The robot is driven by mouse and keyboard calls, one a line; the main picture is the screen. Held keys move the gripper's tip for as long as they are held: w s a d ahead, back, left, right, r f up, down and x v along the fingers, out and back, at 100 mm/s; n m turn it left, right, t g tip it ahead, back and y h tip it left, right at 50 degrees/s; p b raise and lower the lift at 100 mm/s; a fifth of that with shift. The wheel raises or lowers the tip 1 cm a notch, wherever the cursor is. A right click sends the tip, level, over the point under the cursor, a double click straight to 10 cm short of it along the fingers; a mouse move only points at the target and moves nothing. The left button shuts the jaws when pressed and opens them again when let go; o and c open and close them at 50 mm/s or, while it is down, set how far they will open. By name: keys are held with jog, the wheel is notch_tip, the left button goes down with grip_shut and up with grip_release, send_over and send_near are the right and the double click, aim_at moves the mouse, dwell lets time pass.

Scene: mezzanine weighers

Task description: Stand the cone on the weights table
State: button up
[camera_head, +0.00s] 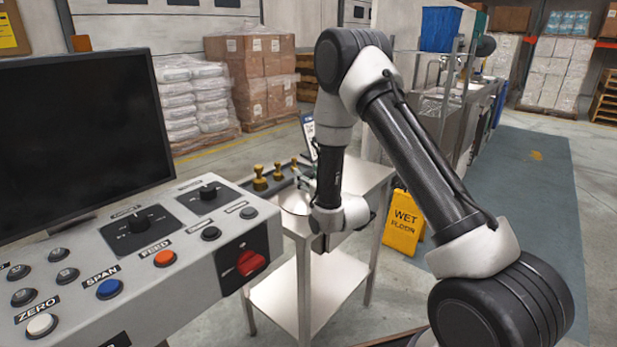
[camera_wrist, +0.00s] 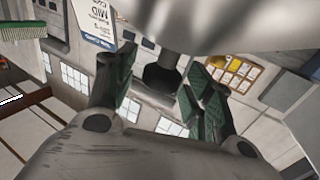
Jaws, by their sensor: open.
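The weights table (camera_head: 375,180) is a pale metal stand right of the control panel, with several brass weights (camera_head: 260,178) at its far left. My gripper (camera_head: 304,182) is low over its top, small and partly hidden by my wrist. In the wrist view my gripper (camera_wrist: 158,76) is open, its green-padded fingers apart. A dark, rounded object (camera_wrist: 161,75) shows between or beyond them; I cannot tell whether it is the cone or whether the pads touch it. No cone can be made out for certain in the head view.
A control panel (camera_head: 140,245) with a large black screen (camera_head: 80,135) fills the left. A yellow wet-floor sign (camera_head: 403,222) stands right of the table. A round, shiny plate (camera_head: 294,203) lies near the table's left edge. Open floor (camera_head: 540,210) lies to the right.

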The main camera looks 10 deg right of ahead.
jog(key=shift+r, duration=0.15)
jog(key=v, duration=0.7)
jog(key=shift+s, duration=0.25)
jog(key=s+d+r+m+g+h, duration=0.1)
jog(key=s+d+r+g, duration=0.25)
jog(key=r, duration=0.35)
jog(key=s+d+r+g+h, duration=0.2)
jog(key=s+d+r+g, duration=0.15)
jog(key=r, duration=0.25)
jog(key=s+d+r+g, duration=0.2)
jog(key=s, duration=0.8)
jog(key=s+d+r+m+g, duration=0.1)
jog(key=s+d+r+g, duration=0.1)
jog(key=s, duration=0.7)
jog(key=s+d+r+g+h, duration=0.1)
jog(key=s+d+g, duration=0.1)
jog(key=s, duration=0.8)
jog(key=shift+s+d+r+m, duration=0.2)
jog(key=shift+s+r+m, duration=0.1)
jog(key=shift+s+r, duration=0.1)
